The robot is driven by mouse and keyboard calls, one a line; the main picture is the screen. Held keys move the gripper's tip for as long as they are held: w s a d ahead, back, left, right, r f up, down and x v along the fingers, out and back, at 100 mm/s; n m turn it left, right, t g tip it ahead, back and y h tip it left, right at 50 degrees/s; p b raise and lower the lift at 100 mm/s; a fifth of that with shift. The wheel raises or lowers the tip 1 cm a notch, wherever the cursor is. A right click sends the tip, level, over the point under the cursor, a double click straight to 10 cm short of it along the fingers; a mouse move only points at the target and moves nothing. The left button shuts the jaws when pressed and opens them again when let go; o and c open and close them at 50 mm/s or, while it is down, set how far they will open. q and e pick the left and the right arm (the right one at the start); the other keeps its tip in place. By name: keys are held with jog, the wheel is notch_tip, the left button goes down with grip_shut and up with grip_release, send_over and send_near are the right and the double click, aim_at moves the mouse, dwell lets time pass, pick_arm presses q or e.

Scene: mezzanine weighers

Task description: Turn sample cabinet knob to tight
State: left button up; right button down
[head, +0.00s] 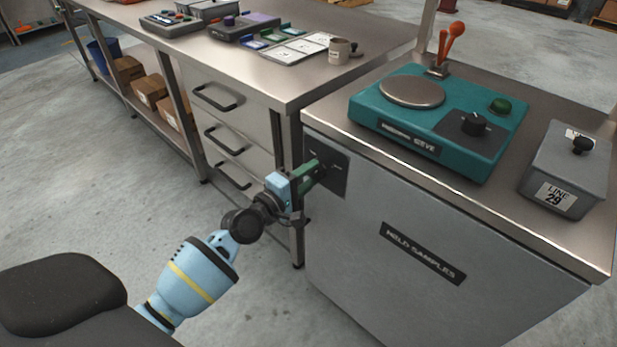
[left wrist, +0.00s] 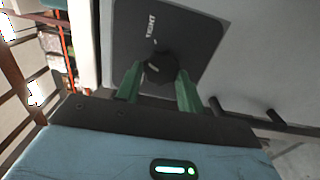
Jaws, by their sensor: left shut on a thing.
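The sample cabinet (head: 350,235) is a grey box with a dark "HELD SAMPLES" label (head: 422,252) on its front. A dark square plate (head: 338,160) sits at the front's upper left corner. In the left wrist view, the plate (left wrist: 197,38) bears the word TIGHT and a short pale mark above a round black knob (left wrist: 158,68). My left gripper (head: 318,174) reaches the plate, its green fingers on either side of the knob, shut on it. A pale mark shows on the knob, but its exact direction is unclear. The fingers hide the knob in the head view.
A teal sieve machine (head: 440,115) and a grey "LINE 29" box (head: 565,170) stand on the cabinet top. A steel bench with drawers (head: 225,125) adjoins at left, with a mug (head: 340,51) and cards on it. Floor (head: 120,190) in front is clear.

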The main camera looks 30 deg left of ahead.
pick_arm(q)
jog(key=m, duration=0.3)
jog(key=shift+r+m, duration=0.1)
jog(key=shift+m, duration=0.3)
jog(key=shift+m+p, duration=0.45)
jog(key=shift+m, duration=1.25)
jog(key=o, duration=1)
jog(key=v, duration=0.7)
jog(key=shift+s+p, duration=0.35)
jog(key=shift+p, duration=0.05)
